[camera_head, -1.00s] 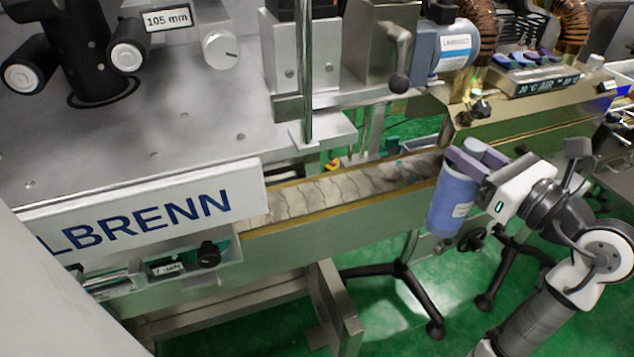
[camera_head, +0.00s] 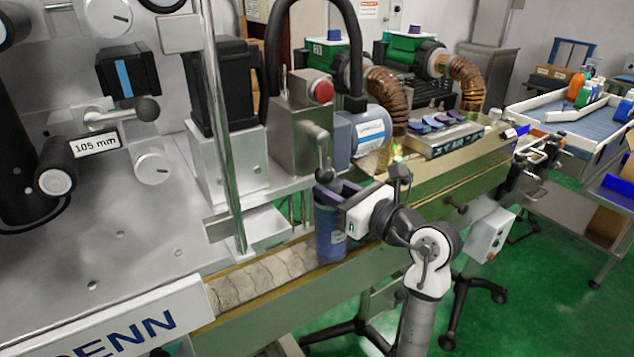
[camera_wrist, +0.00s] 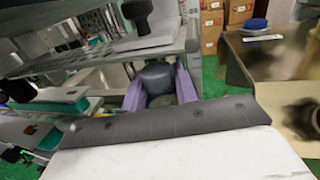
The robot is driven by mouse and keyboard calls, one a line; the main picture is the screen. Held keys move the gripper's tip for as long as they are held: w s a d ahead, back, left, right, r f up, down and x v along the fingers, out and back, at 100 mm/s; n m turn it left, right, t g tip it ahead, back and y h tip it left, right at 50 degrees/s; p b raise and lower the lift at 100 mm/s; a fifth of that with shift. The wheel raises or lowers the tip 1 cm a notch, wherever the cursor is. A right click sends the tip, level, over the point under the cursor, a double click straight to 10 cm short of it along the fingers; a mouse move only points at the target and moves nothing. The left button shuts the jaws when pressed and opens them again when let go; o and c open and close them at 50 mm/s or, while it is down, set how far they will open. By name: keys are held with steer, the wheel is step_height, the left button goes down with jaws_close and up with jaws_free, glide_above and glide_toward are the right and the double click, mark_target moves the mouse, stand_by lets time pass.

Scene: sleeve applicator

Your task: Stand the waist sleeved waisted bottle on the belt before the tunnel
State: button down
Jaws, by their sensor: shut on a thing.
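The waisted bottle (camera_head: 330,238), blue with a pale label patch, is upright in my gripper (camera_head: 335,192). The purple fingers are shut on its upper part. In the wrist view my gripper (camera_wrist: 160,88) shows a dark rounded top of the bottle (camera_wrist: 157,76) between its fingers. In the head view the bottle's base is over or on the grey slatted belt (camera_head: 262,277), close to its near rail; I cannot tell whether it touches. The tunnel (camera_head: 440,134), with copper-coloured hoses above, stands on the line beyond the bottle, to the right.
A grey machine with a vertical post (camera_head: 222,130) stands left of the bottle, over the belt. A blue-grey motor (camera_head: 362,134) and a crank handle are close behind the gripper. The near rail (camera_head: 290,290) edges the belt. The belt left of the bottle is clear.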

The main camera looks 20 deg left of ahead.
steer(key=shift+w+a+f+p, duration=0.25)
steer(key=shift+w+a, duration=0.05)
steer(key=shift+a, duration=0.35)
steer(key=shift+w+a+f+p, duration=0.25)
steer(key=shift+a, duration=0.35)
steer(key=shift+w+a+f+p, duration=0.25)
steer(key=shift+w+a, duration=0.05)
steer(key=shift+a, duration=0.35)
steer(key=shift+f, duration=0.15)
steer(key=c, duration=1.1)
jaws_free()
steer(key=b+v, duration=0.3)
steer(key=v, duration=0.9)
